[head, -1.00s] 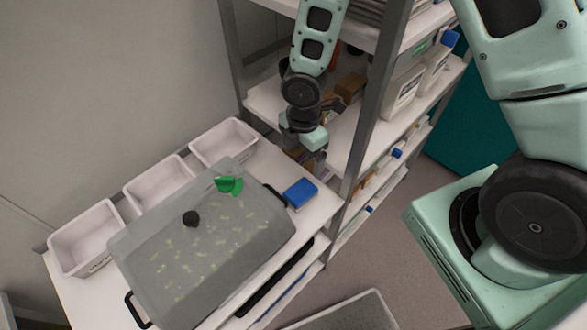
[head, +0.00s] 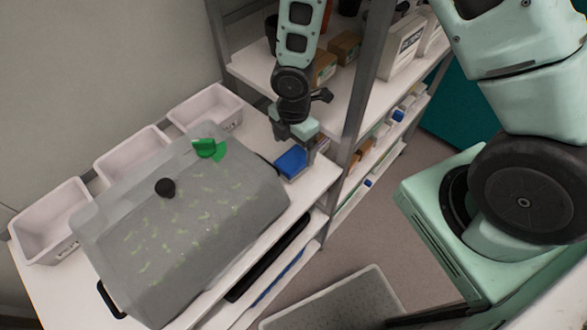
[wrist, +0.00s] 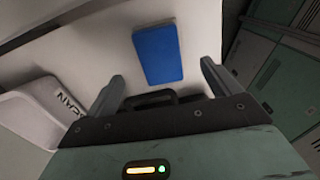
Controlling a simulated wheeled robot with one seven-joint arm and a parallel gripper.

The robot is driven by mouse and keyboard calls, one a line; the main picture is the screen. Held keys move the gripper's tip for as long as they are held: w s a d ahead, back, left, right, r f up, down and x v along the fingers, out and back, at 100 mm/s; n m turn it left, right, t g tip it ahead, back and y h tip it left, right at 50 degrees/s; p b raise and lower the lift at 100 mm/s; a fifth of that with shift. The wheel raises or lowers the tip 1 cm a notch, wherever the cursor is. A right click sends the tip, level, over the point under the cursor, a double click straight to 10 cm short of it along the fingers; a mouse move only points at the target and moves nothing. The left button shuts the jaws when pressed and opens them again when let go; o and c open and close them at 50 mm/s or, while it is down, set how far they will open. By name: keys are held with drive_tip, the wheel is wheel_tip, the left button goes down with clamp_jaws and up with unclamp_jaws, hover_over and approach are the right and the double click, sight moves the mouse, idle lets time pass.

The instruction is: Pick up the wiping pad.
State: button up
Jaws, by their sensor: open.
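The wiping pad is a blue rectangular block (head: 291,162) lying on the white bench top beside the grey lidded tray. In the wrist view the blue pad (wrist: 158,53) lies flat, beyond and between my two spread fingers. My gripper (head: 296,147) is above the pad in the head view, pointing down. In the wrist view my gripper (wrist: 163,84) is open, with nothing between its fingers. The fingers look apart from the pad; the exact height gap is hard to tell.
The grey tray with a clear lid (head: 190,215), black knob and green clip stands left of the pad; its black handle is close by. White bins (head: 205,108) line the wall. A shelf rack post (head: 362,85) stands right of my gripper.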

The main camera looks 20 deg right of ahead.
sight(294, 159)
drive_tip(key=shift+f+b, duration=2.55)
drive_tip(key=shift+f, duration=0.7)
drive_tip(key=shift+r, duration=0.1)
drive_tip(key=c, duration=1.2)
wheel_tip(294, 159, up, 10)
drive_tip(key=p, duration=0.9)
drive_tip(key=shift+r, duration=0.1)
